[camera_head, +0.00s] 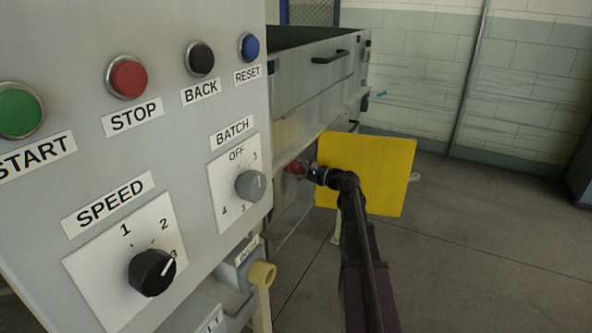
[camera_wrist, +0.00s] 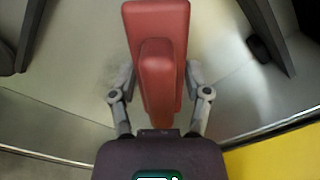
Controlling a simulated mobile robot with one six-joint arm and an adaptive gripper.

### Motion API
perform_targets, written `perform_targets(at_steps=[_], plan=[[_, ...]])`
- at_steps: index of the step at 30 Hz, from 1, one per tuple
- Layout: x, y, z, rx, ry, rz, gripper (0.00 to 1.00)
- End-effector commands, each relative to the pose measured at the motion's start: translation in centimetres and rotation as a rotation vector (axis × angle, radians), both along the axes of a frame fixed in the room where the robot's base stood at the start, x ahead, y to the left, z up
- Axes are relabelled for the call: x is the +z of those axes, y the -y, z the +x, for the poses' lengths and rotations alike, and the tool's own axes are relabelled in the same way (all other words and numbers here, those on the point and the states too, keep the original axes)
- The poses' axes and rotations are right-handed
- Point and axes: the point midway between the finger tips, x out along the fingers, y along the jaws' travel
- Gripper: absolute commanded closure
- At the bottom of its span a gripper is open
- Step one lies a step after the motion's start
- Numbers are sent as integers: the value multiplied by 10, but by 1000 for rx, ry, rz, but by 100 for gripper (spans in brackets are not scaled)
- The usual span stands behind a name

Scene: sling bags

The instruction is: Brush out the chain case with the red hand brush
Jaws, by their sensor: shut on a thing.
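My gripper (camera_wrist: 160,88) is shut on the red hand brush (camera_wrist: 157,25), one finger on each side of its handle. The brush points away from my wrist, over a pale metal surface (camera_wrist: 75,75) that looks like the inside of the chain case. In the head view my gripper (camera_head: 315,173) is at the opening low on the machine's side, beside the yellow panel (camera_head: 385,178). A bit of the red brush (camera_head: 295,168) shows there. The bristles are hidden, and I cannot tell whether they touch the surface. Most of the case's inside is hidden in the head view.
The grey control panel (camera_head: 180,70) with buttons and dials fills the left, close to my camera. Dark parts (camera_wrist: 265,40) stand either side of the brush in the wrist view. The floor (camera_head: 480,250) at right is clear.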

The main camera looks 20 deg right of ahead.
Motion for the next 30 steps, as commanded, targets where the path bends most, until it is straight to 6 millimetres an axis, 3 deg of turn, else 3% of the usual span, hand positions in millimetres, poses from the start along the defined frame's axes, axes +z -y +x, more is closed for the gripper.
perform_targets(at_steps=[9,30], plan=[[19,-1,2,1,1,0,76],[18,-1,0,1,1,2,76]])
